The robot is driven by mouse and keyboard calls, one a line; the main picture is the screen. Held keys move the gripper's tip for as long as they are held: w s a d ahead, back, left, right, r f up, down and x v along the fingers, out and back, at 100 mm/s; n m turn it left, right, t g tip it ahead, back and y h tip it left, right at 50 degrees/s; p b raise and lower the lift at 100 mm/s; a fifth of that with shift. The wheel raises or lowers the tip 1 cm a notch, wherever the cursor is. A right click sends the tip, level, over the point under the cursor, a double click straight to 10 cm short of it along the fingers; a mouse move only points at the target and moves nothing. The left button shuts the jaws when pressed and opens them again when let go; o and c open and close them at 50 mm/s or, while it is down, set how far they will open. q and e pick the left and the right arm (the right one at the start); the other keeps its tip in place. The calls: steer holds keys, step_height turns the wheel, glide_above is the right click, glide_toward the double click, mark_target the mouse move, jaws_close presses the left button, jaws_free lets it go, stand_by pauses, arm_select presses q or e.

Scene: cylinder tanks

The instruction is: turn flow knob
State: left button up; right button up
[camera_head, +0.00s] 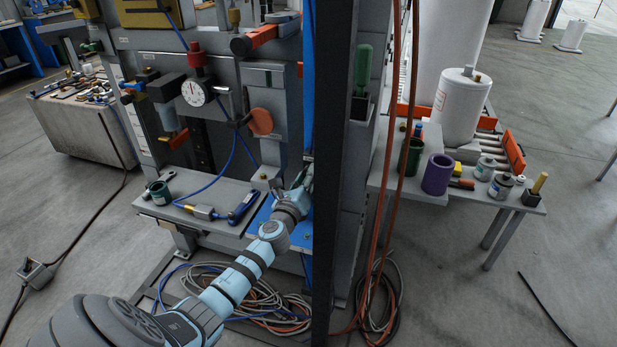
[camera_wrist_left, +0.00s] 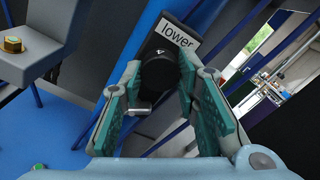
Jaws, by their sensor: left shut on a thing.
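In the head view my left gripper (camera_head: 303,184) reaches to the panel beside the dark upright post. The knob cannot be made out there. My right gripper is in neither view.
The dark post (camera_head: 335,150) stands close to the right of my left gripper. A grey shelf (camera_head: 215,192) with a blue tool (camera_head: 243,207) lies to its left. Coiled hoses (camera_head: 265,305) lie on the floor below. A side table with a white tank (camera_head: 461,108) stands right.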

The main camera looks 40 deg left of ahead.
arm_select(q)
steer(key=shift+n, duration=0.8)
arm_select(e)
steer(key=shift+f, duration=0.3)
arm_select(q)
steer(key=n+b, duration=0.1)
steer(key=n, duration=0.2)
steer(key=o, duration=0.7)
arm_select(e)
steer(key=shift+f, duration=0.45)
arm_select(q)
steer(key=shift+p+v, duration=0.55)
steer(key=shift+v, duration=2)
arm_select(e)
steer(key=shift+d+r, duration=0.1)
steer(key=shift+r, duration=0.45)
